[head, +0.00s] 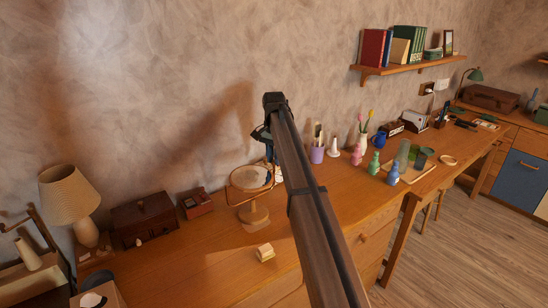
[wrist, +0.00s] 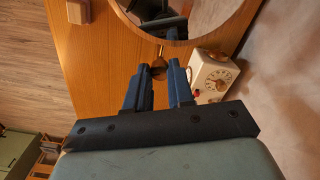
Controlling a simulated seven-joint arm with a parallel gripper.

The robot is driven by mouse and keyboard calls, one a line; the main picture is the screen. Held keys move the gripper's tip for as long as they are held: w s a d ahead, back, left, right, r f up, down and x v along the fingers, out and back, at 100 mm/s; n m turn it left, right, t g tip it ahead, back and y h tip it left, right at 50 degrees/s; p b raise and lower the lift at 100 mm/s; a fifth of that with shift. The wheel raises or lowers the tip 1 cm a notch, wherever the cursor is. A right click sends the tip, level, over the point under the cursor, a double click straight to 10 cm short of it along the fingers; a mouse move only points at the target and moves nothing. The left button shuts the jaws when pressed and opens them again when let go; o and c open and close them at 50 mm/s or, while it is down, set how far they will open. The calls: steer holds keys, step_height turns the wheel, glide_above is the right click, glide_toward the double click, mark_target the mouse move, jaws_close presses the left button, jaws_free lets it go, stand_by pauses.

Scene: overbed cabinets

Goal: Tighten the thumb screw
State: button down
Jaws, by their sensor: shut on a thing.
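A round mirror (head: 250,177) in a wooden frame stands on a turned wooden base on the desk; part of its frame and glass show at the top of the wrist view (wrist: 180,38). The thumb screw (wrist: 159,66) is a small brass-brown knob at the mirror's edge. My gripper (wrist: 160,70) has its blue fingers on either side of the knob and is shut on it. In the head view my arm hides most of the gripper, and the thumb screw cannot be made out.
A small cream block (head: 265,252) lies in front of the mirror.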

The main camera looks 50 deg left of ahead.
steer(key=shift+m, duration=0.9)
steer(key=c, duration=1)
jaws_free()
step_height(320, 180, up, 14)
steer(key=shift+f, duration=0.1)
